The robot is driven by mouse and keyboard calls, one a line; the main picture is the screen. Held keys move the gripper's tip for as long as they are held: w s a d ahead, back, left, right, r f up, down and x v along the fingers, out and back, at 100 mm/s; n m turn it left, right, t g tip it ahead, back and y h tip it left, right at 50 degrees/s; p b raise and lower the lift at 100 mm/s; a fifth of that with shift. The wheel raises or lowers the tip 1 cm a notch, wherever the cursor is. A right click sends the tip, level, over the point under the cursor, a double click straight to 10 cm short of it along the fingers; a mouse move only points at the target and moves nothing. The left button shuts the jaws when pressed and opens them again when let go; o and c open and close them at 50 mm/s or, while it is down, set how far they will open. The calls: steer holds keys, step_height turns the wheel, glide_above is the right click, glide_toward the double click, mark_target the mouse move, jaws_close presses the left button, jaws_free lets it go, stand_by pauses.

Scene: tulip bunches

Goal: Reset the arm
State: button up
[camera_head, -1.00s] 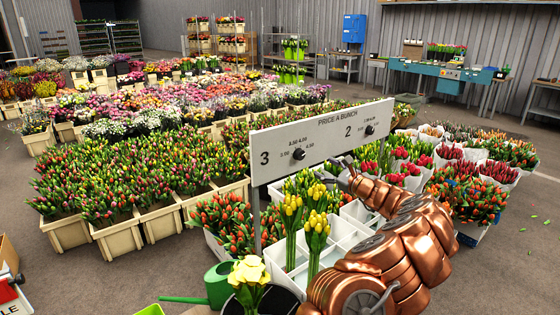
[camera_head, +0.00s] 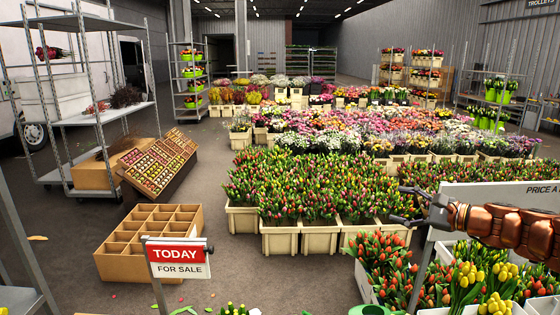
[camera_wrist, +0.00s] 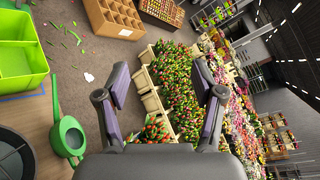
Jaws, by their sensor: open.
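My copper-coloured arm reaches in from the right edge of the head view. My gripper (camera_head: 406,206) is at its left end, with its fingers spread apart and nothing between them. It is in the air in front of the crates of red and orange tulips (camera_head: 318,190). In the wrist view my gripper (camera_wrist: 160,95) also shows open and empty, with the tulip crates (camera_wrist: 180,90) beyond its fingers. Yellow tulips (camera_head: 466,275) stand below the arm at the lower right of the head view.
A white price board (camera_head: 500,195) stands close behind my arm. A "TODAY FOR SALE" sign (camera_head: 178,258) is at the front. A divided cardboard box (camera_head: 118,262) lies on the floor, left of open floor. A metal shelf rack (camera_head: 105,115) stands at the left.

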steer(key=s+a+f+n+g+h+p, duration=0.1)
steer(key=s+a+n+g, duration=0.4)
steer(key=s+a, duration=0.55)
steer(key=s+a+f+n+g+p, duration=0.1)
steer(key=s+a+n+g, duration=0.45)
steer(key=a, duration=0.75)
steer(key=s+f+n+g+h+p, duration=0.1)
steer(key=s+f+n+h, duration=0.1)
steer(key=s, duration=0.5)
steer(key=s+f+n+g+h+p, duration=0.1)
steer(key=s+f+n+h, duration=0.15)
steer(key=s, duration=0.45)
steer(key=s+d+f+n+h, duration=0.1)
steer(key=s+d+f+h, duration=0.1)
steer(key=s+d, duration=0.2)
steer(key=s+d+f+n+g+h, duration=0.1)
steer(key=s+d+h, duration=0.2)
steer(key=s, duration=0.6)
steer(key=shift+d+f+p, duration=0.4)
steer(key=shift+d+p, duration=0.05)
steer(key=shift+d, duration=0.2)
steer(key=shift+s, duration=0.1)
